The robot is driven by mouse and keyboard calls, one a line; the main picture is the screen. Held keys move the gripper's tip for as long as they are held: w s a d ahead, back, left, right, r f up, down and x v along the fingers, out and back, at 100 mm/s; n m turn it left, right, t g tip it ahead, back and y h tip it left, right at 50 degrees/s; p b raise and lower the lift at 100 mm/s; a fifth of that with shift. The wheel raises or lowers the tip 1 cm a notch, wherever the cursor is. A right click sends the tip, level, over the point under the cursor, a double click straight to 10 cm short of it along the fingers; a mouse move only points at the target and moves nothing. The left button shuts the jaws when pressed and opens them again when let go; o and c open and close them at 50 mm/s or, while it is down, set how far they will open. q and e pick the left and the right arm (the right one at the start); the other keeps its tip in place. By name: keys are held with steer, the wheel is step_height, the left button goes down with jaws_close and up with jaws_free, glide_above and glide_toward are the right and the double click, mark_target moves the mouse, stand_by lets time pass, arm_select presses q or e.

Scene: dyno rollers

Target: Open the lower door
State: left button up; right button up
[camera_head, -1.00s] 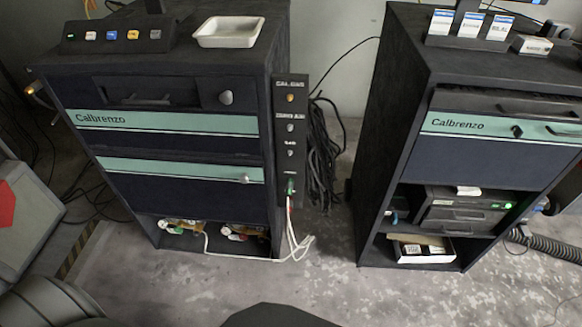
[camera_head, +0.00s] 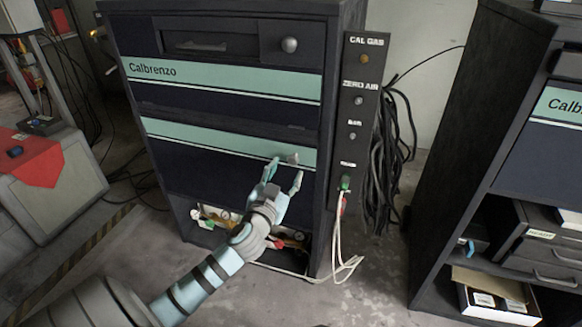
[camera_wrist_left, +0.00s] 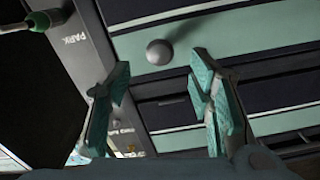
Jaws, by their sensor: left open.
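The lower door (camera_head: 215,165) is a dark panel with a teal band on the left cabinet, and it is closed. Its round knob (camera_head: 292,158) sits at the right end of the band. The knob also shows in the left wrist view (camera_wrist_left: 159,52), ahead of the fingers. My left gripper (camera_head: 284,172) is open in front of the knob; its fingers (camera_wrist_left: 160,95) are apart with nothing between them. In the head view the fingertips overlap the knob's surroundings, and contact is not visible. My right gripper is in neither current view.
The upper door (camera_head: 215,85) has the Calbrenzo label, with another knob (camera_head: 289,45) above it. A side panel (camera_head: 355,130) with switches and a plugged white cable (camera_head: 340,245) stands right of the door. Black cables (camera_head: 390,165) hang beyond. A second cabinet (camera_head: 450,150) stands right.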

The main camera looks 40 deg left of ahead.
mark_target(292, 162)
arm_select(q)
steer(key=x, duration=0.5)
steer(key=shift+w+a, duration=0.1)
steer(key=shift+w, duration=0.1)
steer(key=shift+c, duration=0.4)
jaws_close()
